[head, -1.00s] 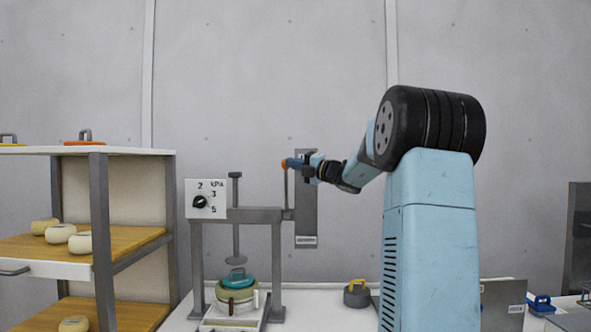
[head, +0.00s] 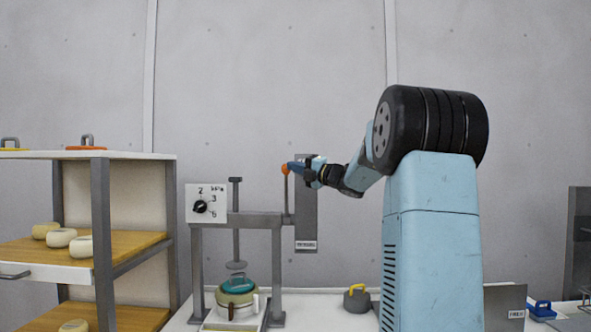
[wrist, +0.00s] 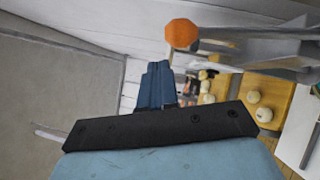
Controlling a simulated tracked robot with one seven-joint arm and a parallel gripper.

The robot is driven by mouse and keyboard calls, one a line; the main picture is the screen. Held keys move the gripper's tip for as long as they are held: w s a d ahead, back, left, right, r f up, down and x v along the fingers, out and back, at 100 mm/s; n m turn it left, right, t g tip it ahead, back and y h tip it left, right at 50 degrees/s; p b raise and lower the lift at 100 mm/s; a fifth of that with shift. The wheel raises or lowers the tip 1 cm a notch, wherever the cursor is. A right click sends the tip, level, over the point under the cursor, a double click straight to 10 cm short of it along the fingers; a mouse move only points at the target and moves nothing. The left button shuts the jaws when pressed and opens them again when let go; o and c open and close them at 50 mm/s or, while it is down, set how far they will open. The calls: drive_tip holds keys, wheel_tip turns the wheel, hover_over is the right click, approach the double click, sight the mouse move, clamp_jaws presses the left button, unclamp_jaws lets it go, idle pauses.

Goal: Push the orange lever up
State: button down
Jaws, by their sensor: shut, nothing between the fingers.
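The orange lever shows as an orange knob (head: 285,169) at the top of a thin grey rod, which stands upright on the press frame in the head view. In the wrist view the knob (wrist: 182,33) is just beyond and slightly right of my blue fingers. My gripper (head: 292,168) is at the knob's height, right beside it on its right side. My gripper's fingers (wrist: 157,82) are together and hold nothing. I cannot tell whether they touch the knob.
The press frame (head: 255,219) carries a dial panel (head: 196,214) and stands over a green-lidded pot (head: 237,297). A shelf (head: 80,274) with cheeses is at left. A yellow-handled weight (head: 356,299) sits on the table.

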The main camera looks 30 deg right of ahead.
drive_tip(key=s+a+r+v, duration=0.1)
drive_tip(key=r+v, duration=0.1)
drive_tip(key=v, duration=0.9)
drive_tip(key=shift+a, duration=0.1)
drive_tip(key=s+a+f+n+g, duration=0.3)
drive_tip(key=a+f+n+g, duration=0.15)
drive_tip(key=a+n, duration=0.35)
drive_tip(key=s+a+f+n+g, duration=0.3)
drive_tip(key=s+a+f+n, duration=0.15)
drive_tip(key=a, duration=0.65)
drive_tip(key=s+a+f+n+g+h, duration=0.4)
drive_tip(key=s+a+f+n, duration=0.35)
drive_tip(key=s+n, duration=0.35)
drive_tip(key=s+d+f+n+h, duration=0.2)
drive_tip(key=s+f+n+h, duration=0.1)
drive_tip(key=s+n, duration=0.4)
drive_tip(key=s+d+f+n+h, duration=0.2)
drive_tip(key=s+f+n, duration=0.4)
drive_tip(key=n, duration=0.8)
drive_tip(key=shift+s+h, duration=0.65)
drive_tip(key=shift+h, duration=0.05)
